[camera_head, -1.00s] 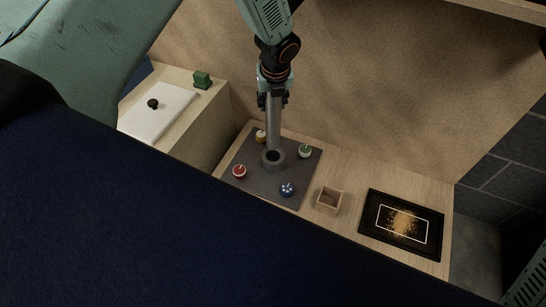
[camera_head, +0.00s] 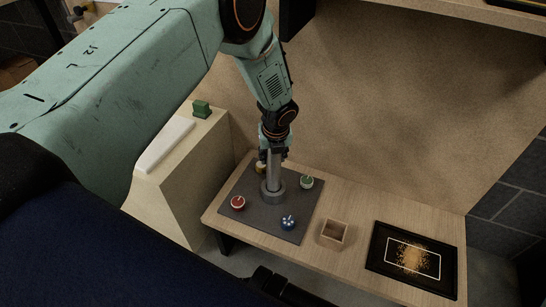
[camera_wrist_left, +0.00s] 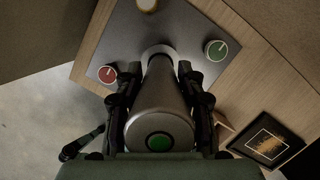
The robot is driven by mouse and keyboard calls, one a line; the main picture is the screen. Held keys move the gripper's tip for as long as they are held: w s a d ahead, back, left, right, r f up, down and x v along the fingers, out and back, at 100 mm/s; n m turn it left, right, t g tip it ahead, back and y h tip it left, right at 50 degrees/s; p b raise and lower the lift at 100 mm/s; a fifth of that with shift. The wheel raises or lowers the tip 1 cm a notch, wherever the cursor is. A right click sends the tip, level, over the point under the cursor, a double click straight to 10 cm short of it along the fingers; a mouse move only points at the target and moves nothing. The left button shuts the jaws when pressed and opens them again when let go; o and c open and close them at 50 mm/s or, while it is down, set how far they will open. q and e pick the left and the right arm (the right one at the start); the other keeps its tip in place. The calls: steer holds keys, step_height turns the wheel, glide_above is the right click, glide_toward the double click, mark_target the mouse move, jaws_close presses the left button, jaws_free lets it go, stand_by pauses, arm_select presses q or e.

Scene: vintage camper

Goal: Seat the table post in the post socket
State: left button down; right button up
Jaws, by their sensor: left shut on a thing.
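The table post (camera_head: 273,172) is a grey metal cylinder standing upright. My left gripper (camera_head: 272,150) is shut on its upper part. The post socket (camera_head: 273,197) is a grey ring on a dark mat (camera_head: 260,219). The post's lower end is within the ring's outline in the head view; how deep it sits is hidden. The left wrist view looks down the post (camera_wrist_left: 160,98), with a green disc on its near end, between the fingers. The socket's pale rim (camera_wrist_left: 158,50) shows around its far end there. My right gripper is not in view.
A red knob (camera_head: 238,202), a blue knob (camera_head: 288,222), a green knob (camera_head: 307,182) and a yellow knob (camera_head: 260,168) surround the socket. To the right are an open wooden box (camera_head: 334,233) and a black framed tray (camera_head: 412,260). A wall stands behind.

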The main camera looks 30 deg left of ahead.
arm_select(q)
steer(key=c, duration=0.8)
jaws_free()
steer(key=shift+f, duration=0.1)
steer(key=p+v, duration=0.5)
steer(key=v, duration=0.7)
steer(key=shift+r+p, duration=0.2)
steer(key=shift+p, duration=0.15)
steer(key=s+d+f+n+g+h, duration=0.1)
steer(key=s+d+f+n, duration=0.1)
steer(key=s+f+n, duration=0.5)
steer(key=s+d+f+n+g+h, duration=0.1)
steer(key=s+d+f+n, duration=0.3)
steer(key=s, duration=0.6)
steer(key=s+a+n, duration=0.2)
steer(key=s+n, duration=1.6)
steer(key=s, duration=0.1)
steer(key=shift+s+a, duration=0.3)
steer(key=shift+a, duration=0.05)
